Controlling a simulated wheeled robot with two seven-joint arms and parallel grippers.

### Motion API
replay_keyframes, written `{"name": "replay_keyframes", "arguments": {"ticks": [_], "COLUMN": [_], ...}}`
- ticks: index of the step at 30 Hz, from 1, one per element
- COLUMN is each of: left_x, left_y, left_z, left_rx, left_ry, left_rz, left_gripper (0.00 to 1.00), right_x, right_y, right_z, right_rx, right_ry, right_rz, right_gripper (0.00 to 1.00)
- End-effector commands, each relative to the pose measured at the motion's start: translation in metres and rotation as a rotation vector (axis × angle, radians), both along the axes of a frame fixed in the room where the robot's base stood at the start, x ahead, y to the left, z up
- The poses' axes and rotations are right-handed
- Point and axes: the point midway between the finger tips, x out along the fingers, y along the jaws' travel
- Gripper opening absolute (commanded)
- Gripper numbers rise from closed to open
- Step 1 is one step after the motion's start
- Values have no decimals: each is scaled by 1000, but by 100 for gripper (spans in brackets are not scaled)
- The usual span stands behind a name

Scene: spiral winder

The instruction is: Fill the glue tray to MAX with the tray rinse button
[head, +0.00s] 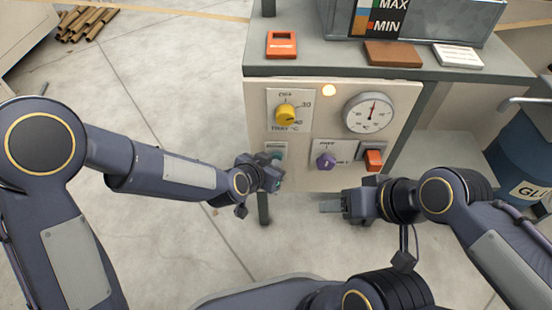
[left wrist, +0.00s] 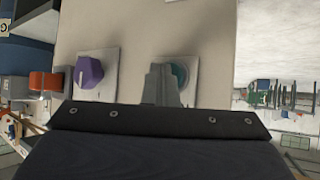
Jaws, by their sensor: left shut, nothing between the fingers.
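The glue tray (head: 470,18) stands on top of the machine, with a dark MAX/MIN gauge plate (head: 367,20) on its front; I cannot make out the glue level. The tray rinse button appears to be the teal round button (left wrist: 181,74) on a pale plate (head: 276,147) at the panel's lower left. My left gripper (head: 275,172) is shut and empty at this button, and partly hides it. In the left wrist view its fingertips (left wrist: 160,78) overlap the button's edge; contact is unclear. My right gripper (head: 328,206) hangs below the panel, fingers pointing left, apart from any control.
The panel also carries a yellow knob (head: 286,114), a round dial (head: 368,113), a purple knob (head: 326,160), an orange-red switch (head: 374,159) and a lit lamp (head: 329,90). A blue glue drum (head: 525,150) stands at the right.

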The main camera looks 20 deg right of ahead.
Motion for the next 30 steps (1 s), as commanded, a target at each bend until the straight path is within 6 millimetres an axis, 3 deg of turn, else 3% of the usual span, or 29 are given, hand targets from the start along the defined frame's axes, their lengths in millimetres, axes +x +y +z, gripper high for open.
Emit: {"name": "replay_keyframes", "arguments": {"ticks": [30], "left_x": [-26], "left_y": [7], "left_z": [0], "left_rx": [0], "left_ry": [-1], "left_rz": [-1], "left_gripper": [0], "right_x": [0], "right_y": [0], "right_z": [-4], "right_rx": [0], "right_ry": [0], "right_rz": [0], "right_gripper": [59]}}
